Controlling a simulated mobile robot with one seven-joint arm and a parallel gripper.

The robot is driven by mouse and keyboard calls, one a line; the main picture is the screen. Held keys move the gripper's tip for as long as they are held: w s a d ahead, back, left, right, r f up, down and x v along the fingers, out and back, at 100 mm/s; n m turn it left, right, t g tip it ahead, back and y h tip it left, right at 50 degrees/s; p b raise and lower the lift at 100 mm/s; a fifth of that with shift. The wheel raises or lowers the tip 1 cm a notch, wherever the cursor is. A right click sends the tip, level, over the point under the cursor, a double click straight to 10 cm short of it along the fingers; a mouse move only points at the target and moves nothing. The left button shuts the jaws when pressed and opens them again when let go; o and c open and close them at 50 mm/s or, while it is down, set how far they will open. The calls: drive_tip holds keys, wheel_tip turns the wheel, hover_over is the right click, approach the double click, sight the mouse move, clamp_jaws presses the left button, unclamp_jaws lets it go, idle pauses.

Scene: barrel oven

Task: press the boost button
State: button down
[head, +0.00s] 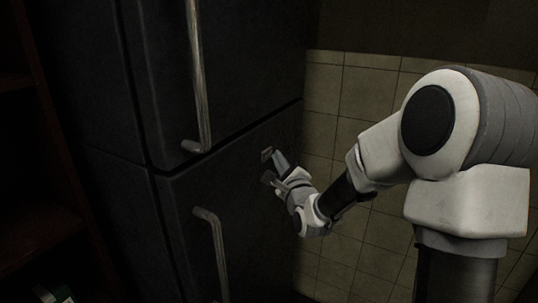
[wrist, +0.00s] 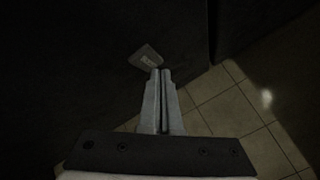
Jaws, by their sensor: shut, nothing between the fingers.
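A small light grey plate (head: 266,153) sits on the dark front of a tall fridge-like unit (head: 240,150), near its right side. In the wrist view this plate (wrist: 146,56) shows a small label that is too dim to read; I take it for the boost button. My gripper (head: 275,158) is just in front of the plate. In the wrist view my gripper (wrist: 160,72) has its fingers together and empty, with the tips at the plate's lower right edge. I cannot tell whether the tips touch it.
The unit has a long upper handle (head: 200,80) and a lower handle (head: 220,250), both left of my gripper. A tiled wall (head: 350,90) stands behind on the right. The wrist view shows a tiled floor (wrist: 235,105). Dark shelves (head: 30,170) are at the far left.

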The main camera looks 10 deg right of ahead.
idle(0.4)
drive_tip(key=shift+w+a+b, duration=0.25)
drive_tip(key=shift+a+b, duration=0.05)
drive_tip(key=shift+a, duration=0.05)
idle(0.4)
drive_tip(key=shift+d, duration=0.1)
drive_tip(key=shift+s+d, duration=0.25)
drive_tip(key=shift+s, duration=0.05)
drive_tip(key=s+d, duration=0.3)
drive_tip(key=d, duration=0.2)
drive_tip(key=shift+s, duration=0.25)
idle(0.4)
drive_tip(key=shift+a, duration=0.1)
